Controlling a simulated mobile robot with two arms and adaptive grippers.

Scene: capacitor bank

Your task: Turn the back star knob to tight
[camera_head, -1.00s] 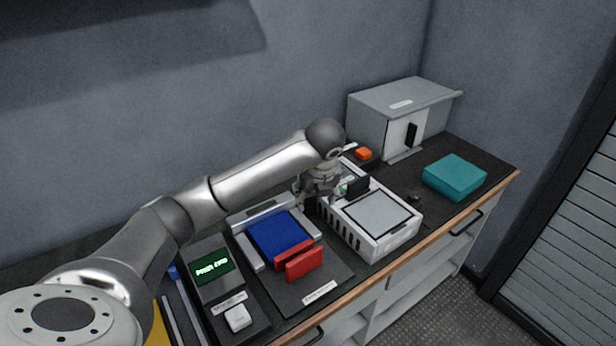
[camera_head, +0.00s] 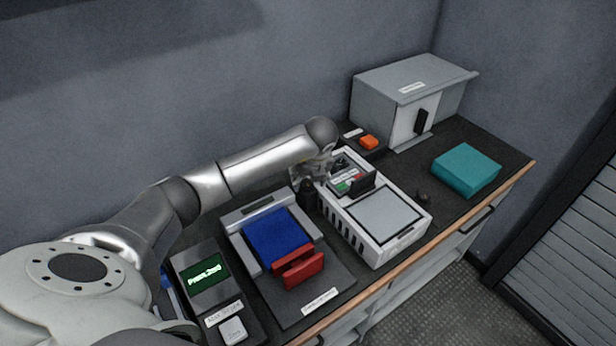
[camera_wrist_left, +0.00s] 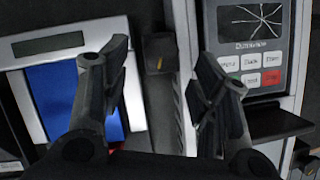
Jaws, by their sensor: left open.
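My left gripper (camera_head: 311,188) hangs between the blue-and-red device (camera_head: 276,238) and the white panel unit (camera_head: 347,226). In the left wrist view its two dark fingers are spread apart, with nothing held. A dark upright part with a small orange mark (camera_wrist_left: 159,64) lies between the fingers in that view, apparently untouched. I cannot tell whether it is the back star knob. No star shape is clear in either view. A small dark knob-like piece (camera_head: 424,197) sits on the bench right of the white unit. My right gripper is not in view.
The white unit's keypad (camera_wrist_left: 250,72) and a dark protruding flap (camera_wrist_left: 280,124) are close to the right finger. A screen box (camera_head: 205,277) is at left.

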